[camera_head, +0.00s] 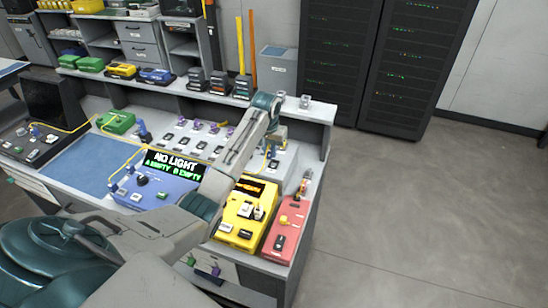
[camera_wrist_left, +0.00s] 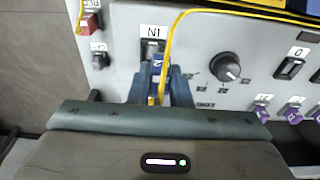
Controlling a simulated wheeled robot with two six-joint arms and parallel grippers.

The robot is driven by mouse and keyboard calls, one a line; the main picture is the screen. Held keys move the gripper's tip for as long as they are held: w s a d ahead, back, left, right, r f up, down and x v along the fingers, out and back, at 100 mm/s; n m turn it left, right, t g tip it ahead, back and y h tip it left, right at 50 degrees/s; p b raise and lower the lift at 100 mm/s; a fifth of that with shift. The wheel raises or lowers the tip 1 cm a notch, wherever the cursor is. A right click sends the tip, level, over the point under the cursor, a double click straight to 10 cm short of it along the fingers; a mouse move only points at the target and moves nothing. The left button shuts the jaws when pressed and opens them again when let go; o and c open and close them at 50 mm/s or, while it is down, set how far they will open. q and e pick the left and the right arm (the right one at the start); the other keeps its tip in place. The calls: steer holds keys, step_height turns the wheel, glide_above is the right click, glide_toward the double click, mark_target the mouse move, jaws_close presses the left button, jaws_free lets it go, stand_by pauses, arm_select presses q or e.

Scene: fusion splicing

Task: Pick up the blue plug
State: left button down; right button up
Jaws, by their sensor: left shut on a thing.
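My left arm crosses the head view, and its gripper (camera_head: 276,136) is over the right end of the grey panel (camera_head: 286,162). In the left wrist view the gripper (camera_wrist_left: 163,80) is shut on the blue plug (camera_wrist_left: 157,66), which has white labels. A yellow cable (camera_wrist_left: 168,38) runs up from near the plug. I cannot tell whether the plug is still seated in the port. My right gripper is not in view.
A dark knob (camera_wrist_left: 226,67), a switch marked 0 (camera_wrist_left: 290,66) and purple plugs (camera_wrist_left: 262,110) lie right of the fingers. A yellow device (camera_head: 246,212), a red device (camera_head: 287,232) and a blue "NO LIGHT" device (camera_head: 150,187) stand nearer. Open floor (camera_head: 430,220) lies right.

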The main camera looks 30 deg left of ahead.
arm_select(q)
steer(key=s+a+b, duration=0.2)
steer(key=s+a, duration=0.1)
steer(key=s, duration=0.3)
steer(key=s+a+r+b, duration=0.1)
steer(key=s+a+b, duration=0.1)
steer(key=s+a, duration=0.2)
steer(key=shift+s+a+r, duration=0.2)
steer(key=shift+s+a, duration=0.1)
steer(key=shift+s, duration=0.9)
